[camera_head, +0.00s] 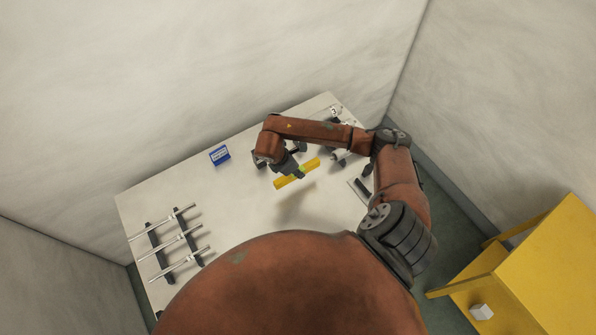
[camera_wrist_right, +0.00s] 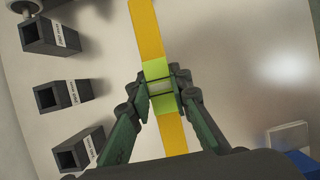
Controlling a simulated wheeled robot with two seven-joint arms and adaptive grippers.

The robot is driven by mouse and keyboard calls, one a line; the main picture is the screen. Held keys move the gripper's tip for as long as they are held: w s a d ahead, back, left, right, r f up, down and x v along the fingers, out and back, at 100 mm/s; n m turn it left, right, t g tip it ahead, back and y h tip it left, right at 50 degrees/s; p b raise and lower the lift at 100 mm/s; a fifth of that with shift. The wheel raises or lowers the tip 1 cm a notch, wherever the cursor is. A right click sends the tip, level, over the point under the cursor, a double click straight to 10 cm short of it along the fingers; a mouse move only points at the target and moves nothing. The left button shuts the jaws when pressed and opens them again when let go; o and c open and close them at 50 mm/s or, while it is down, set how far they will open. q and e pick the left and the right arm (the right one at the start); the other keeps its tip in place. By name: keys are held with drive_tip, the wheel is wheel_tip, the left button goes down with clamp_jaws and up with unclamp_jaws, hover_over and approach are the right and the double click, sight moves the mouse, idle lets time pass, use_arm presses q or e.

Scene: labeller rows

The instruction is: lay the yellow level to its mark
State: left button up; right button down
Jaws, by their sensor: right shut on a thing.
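The yellow level (camera_head: 284,183) is a bar with a lime-green middle and a vial. In the head view it is near the middle of the white table, and a shadow below suggests it is held above the top. It runs top to bottom in the right wrist view (camera_wrist_right: 147,32). My right gripper (camera_wrist_right: 162,92) is shut on its green middle; the gripper also shows in the head view (camera_head: 298,172). I cannot make out the level's mark. My left gripper is not in view.
The white table (camera_head: 240,205) carries a rack with several silver rods (camera_head: 180,240) at left and a blue sign (camera_head: 220,155) at the back. Several dark labelled square holders (camera_wrist_right: 62,96) stand beside the level. A yellow table (camera_head: 550,265) is at right.

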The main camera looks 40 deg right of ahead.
drive_tip(key=shift+s+d+f+b, duration=0.1)
drive_tip(key=shift+s+f+b, duration=0.3)
drive_tip(key=shift+s+f, duration=0.1)
drive_tip(key=shift+f+b, duration=0.3)
drive_tip(key=shift+f, duration=0.05)
drive_tip(key=shift+w+f+b, duration=0.25)
drive_tip(key=shift+f+b, duration=0.25)
drive_tip(key=shift+f, duration=0.2)
wheel_tip(320, 180, down, 2)
drive_tip(key=shift+s+f+b, duration=0.15)
drive_tip(key=shift+f+b, duration=0.1)
drive_tip(key=shift+b, duration=0.8)
drive_tip(key=shift+f+b, duration=0.45)
drive_tip(key=shift+f, duration=0.15)
use_arm(q)
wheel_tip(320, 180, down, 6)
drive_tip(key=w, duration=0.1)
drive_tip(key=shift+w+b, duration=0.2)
drive_tip(key=shift+b, duration=0.1)
use_arm(e)
drive_tip(key=shift+f, duration=0.35)
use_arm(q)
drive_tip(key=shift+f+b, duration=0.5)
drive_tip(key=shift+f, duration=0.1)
use_arm(e)
drive_tip(key=shift+f, duration=0.45)
drive_tip(key=c, duration=1.7)
unclamp_jaws()
